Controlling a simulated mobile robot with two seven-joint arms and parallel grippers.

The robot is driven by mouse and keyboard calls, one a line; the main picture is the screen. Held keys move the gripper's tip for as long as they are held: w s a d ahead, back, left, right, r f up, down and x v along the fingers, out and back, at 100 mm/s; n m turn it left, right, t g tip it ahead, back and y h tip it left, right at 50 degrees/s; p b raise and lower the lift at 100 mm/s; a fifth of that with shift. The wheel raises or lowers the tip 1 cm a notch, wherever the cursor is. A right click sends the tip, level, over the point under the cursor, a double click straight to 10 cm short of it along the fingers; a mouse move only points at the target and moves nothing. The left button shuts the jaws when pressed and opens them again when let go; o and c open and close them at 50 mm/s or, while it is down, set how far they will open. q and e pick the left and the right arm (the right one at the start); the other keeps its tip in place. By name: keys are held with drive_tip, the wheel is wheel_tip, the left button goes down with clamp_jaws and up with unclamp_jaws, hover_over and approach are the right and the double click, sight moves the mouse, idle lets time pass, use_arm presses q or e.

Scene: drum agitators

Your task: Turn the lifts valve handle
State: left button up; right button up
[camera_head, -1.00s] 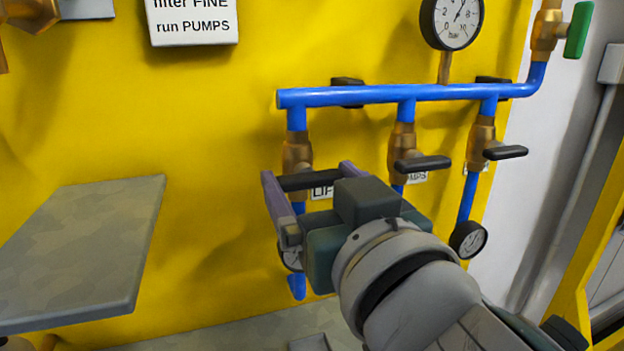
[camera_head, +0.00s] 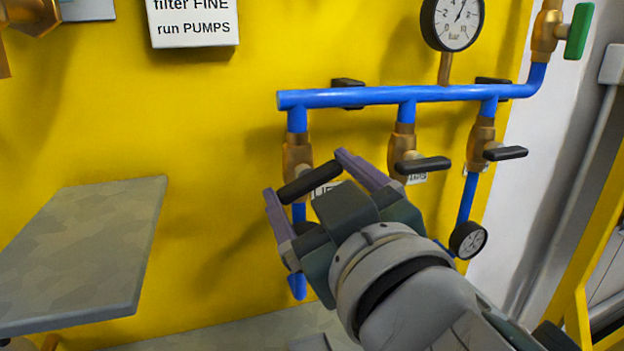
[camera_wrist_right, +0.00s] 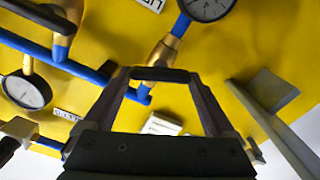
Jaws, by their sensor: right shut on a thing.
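The lifts valve is the left of the brass valves hanging under the blue pipe; its brass body (camera_head: 297,158) shows above my gripper. Its black handle (camera_head: 309,182) is tilted, right end higher. A white label (camera_head: 322,189) beside it is partly hidden behind my gripper. My right gripper (camera_head: 306,179) is shut on the handle, one purple-grey finger at each end. In the right wrist view the handle (camera_wrist_right: 160,74) spans between the fingertips. The lower pipe and a gauge there are mostly hidden by my gripper. My left gripper is not in view.
Two similar valves with black handles (camera_head: 424,165) (camera_head: 506,153) stand close to the right. A large gauge (camera_head: 452,22) and a green handle (camera_head: 578,31) are above. A small gauge (camera_head: 467,240) is lower right. A grey shelf (camera_head: 85,250) juts out at left.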

drive_tip(key=n, duration=0.6)
drive_tip(key=shift+a+n, duration=0.1)
drive_tip(key=shift+n, duration=0.2)
drive_tip(key=n, duration=0.6)
drive_tip(key=shift+f, duration=0.15)
drive_tip(key=shift+n, duration=0.4)
drive_tip(key=o, duration=1.1)
drive_tip(key=shift+c, duration=0.2)
drive_tip(key=v, duration=1)
